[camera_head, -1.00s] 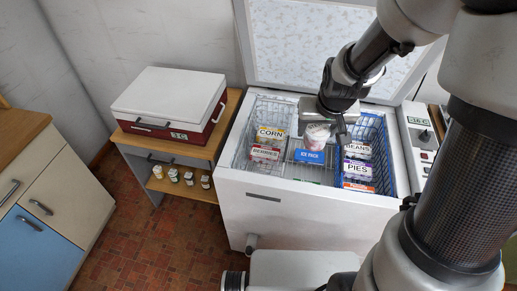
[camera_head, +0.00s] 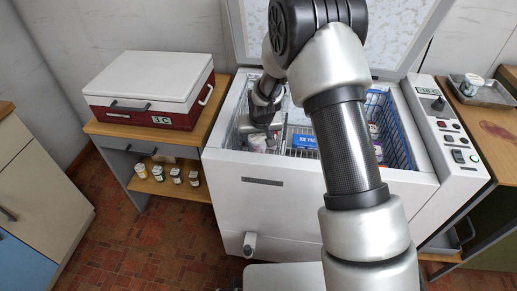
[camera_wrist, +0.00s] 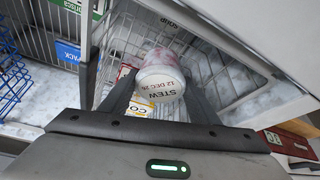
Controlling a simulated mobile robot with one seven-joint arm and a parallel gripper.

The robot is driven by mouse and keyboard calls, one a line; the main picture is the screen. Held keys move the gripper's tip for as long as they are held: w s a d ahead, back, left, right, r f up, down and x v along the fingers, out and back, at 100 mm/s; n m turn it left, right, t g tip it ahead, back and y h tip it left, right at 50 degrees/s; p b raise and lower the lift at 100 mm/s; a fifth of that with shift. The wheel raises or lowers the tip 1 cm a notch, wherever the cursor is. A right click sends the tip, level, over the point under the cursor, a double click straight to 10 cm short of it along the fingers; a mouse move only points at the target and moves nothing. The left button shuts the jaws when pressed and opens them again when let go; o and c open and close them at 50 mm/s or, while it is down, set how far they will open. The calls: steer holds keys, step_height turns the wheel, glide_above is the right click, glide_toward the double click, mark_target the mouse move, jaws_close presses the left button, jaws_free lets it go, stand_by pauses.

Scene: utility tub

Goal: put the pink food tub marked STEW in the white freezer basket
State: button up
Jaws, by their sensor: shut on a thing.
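The pink food tub (camera_wrist: 168,72) is held between my gripper's fingers. In the wrist view its white lid reads STEW and a date, and its side is mottled pink. My gripper (camera_head: 262,126) is shut on it at the left part of the open freezer, over the white freezer basket (camera_wrist: 122,42). White wire mesh shows around the tub in the wrist view. A yellow-marked packet (camera_wrist: 138,108), with part of its label showing, lies below the tub. I cannot tell whether the tub touches it. In the head view my gripper mostly hides the tub.
A blue ice pack (camera_head: 304,141) lies in the freezer middle, and a blue wire basket (camera_head: 398,138) stands at the right. The freezer lid is up behind. A red-and-white cool box (camera_head: 152,90) stands on the left bench, with small jars (camera_head: 176,175) on its lower shelf.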

mark_target(258, 147)
steer(key=shift+f+b, duration=0.7)
steer(key=shift+f, duration=2.1)
steer(key=o, duration=1.2)
steer(key=shift+r, duration=0.1)
steer(key=shift+o, duration=0.2)
steer(key=shift+r, duration=0.1)
steer(key=shift+r+p, duration=0.25)
steer(key=shift+p, duration=0.2)
steer(key=d+p+v, duration=0.1)
steer(key=d+v, duration=0.1)
steer(key=v, duration=1.1)
steer(key=d+p+v, duration=0.1)
steer(key=d+v, duration=0.1)
steer(key=v, duration=1)
steer(key=s+d+r, duration=0.2)
steer(key=s+r, duration=0.2)
steer(key=s, duration=0.4)
steer(key=s+d+r+m, duration=0.1)
steer(key=s+d+r, duration=0.1)
steer(key=s+r, duration=0.3)
steer(key=s+d+r, duration=0.2)
steer(key=s+r, duration=0.2)
steer(key=s, duration=0.7)
steer(key=shift+s+d+r+m+t+h, duration=0.2)
steer(key=shift+d+r+m+t+h, duration=0.1)
steer(key=shift+r+t, duration=0.1)
